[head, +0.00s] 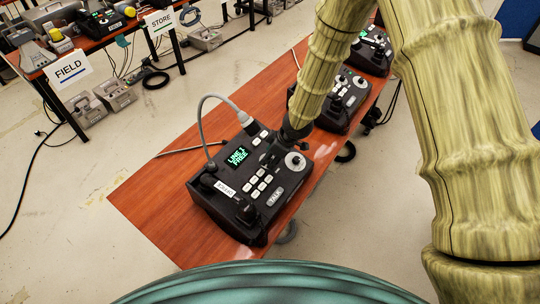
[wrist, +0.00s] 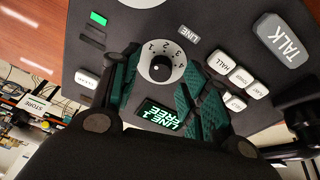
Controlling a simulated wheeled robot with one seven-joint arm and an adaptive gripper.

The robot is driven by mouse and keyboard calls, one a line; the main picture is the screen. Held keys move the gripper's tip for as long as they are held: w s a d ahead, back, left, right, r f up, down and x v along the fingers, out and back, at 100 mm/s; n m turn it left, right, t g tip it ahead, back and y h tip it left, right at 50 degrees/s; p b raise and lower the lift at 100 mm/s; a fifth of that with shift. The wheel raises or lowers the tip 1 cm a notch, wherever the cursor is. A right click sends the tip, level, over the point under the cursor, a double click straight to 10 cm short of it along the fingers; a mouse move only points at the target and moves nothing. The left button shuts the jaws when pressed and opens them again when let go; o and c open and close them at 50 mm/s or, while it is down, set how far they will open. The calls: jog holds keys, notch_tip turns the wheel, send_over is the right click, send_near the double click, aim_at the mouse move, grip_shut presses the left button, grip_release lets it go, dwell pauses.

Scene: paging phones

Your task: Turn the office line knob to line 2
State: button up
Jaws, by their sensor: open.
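The nearest paging phone (head: 217,208) is a dark console on the wooden table. In the head view my gripper (head: 284,142) is above the console.
White buttons (head: 262,184) and a grey TALK key (head: 275,196) lie beside the dial. Two more phones (head: 352,88) (head: 374,42) stand farther along the table (head: 150,200). FIELD (head: 70,69) and STORE (head: 160,22) signs hang at left.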

jog(key=shift+w+a+f, duration=0.15)
jog(key=shift+a+f, duration=0.05)
jog(key=shift+f, duration=0.3)
grip_shut()
jog(key=shift+m, duration=0.3)
jog(key=m+b, duration=0.1)
jog(key=m, duration=0.1)
jog(key=shift+m+b, duration=0.4)
jog(key=shift+a+r+m+t+h+b, duration=0.1)
jog(key=shift+m+t+h+b, duration=0.25)
jog(key=shift+m, duration=0.75)
jog(key=shift+m+t+h+b, duration=0.15)
jog(key=shift+m+b, duration=0.35)
jog(key=shift+m, duration=0.6)
jog(key=shift+w, duration=0.1)
